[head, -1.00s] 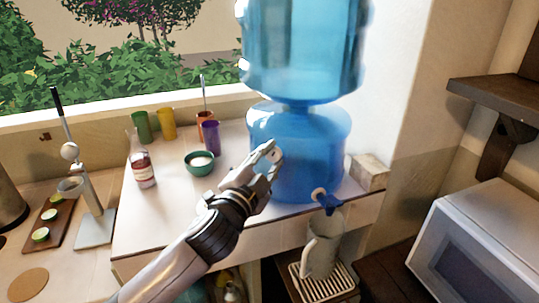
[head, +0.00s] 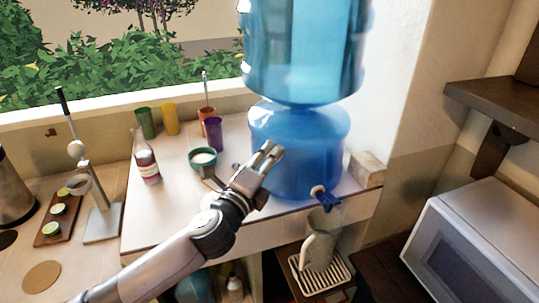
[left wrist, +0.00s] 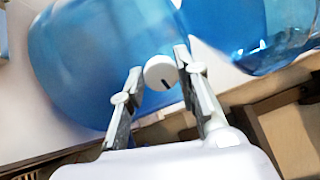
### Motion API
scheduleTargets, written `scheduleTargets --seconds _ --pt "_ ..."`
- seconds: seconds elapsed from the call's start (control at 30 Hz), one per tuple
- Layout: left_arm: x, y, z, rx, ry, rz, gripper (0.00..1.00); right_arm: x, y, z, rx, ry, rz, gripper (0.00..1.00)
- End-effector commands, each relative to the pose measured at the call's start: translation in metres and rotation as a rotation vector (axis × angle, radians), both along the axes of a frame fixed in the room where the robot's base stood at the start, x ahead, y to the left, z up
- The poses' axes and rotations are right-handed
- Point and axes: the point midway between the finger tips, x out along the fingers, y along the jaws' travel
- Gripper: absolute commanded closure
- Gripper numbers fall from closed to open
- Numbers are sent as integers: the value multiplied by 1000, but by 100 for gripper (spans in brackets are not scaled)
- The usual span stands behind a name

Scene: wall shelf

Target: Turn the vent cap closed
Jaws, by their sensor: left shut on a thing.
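The vent cap (left wrist: 160,73) is a small white disc with a dark slot, on the side of the blue lower body of the water dispenser (head: 312,165). My left gripper (head: 268,153) reaches to the front left of the dispenser. In the left wrist view, the two fingers of my left gripper (left wrist: 158,66) sit on either side of the cap, shut on it. In the head view the cap is hidden behind the fingers. My right gripper is not in view.
A green bowl (head: 203,164), a bottle (head: 147,162) and a purple cup (head: 215,134) stand to the left. A microwave (head: 475,250) is at right.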

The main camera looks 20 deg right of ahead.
Motion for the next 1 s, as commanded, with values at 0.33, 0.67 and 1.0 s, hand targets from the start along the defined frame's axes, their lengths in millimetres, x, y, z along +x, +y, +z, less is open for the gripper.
scheduleTargets --seconds 0.33,0.67,1.0 --pt "0 0 2 92 -88 -2 99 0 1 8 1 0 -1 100" --pt "0 0 1 106 -101 -1 99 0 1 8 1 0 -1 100" --pt "0 0 1 106 -100 0 61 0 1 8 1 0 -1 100"
